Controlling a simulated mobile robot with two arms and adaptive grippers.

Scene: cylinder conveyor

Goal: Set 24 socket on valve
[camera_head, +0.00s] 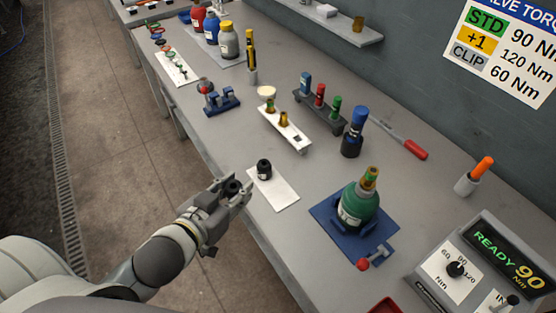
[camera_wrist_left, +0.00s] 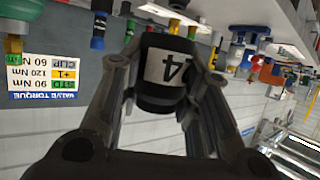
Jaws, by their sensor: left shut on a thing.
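My left gripper (camera_head: 234,190) is shut on a black socket (camera_wrist_left: 165,70), held in the air by the table's front edge. Its white label shows a 4 in the left wrist view; the rest of the label is not clear. A green cylinder (camera_head: 357,208) stands upright in a blue holder (camera_head: 325,214), right of my left gripper. Its brass valve (camera_head: 369,178) points up with nothing on it. In the left wrist view, the valve (camera_wrist_left: 14,43) appears upside down at the top left. A second black socket (camera_head: 264,168) stands on a white mat (camera_head: 285,195). My right gripper is not in view.
A blue-topped black tool (camera_head: 353,133) stands behind the green cylinder. A torque wrench with a red handle (camera_head: 414,149) lies by the wall. A controller reading READY 90 (camera_head: 505,255) is at the lower right. A red-knobbed clamp handle (camera_head: 363,264) projects from the holder.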

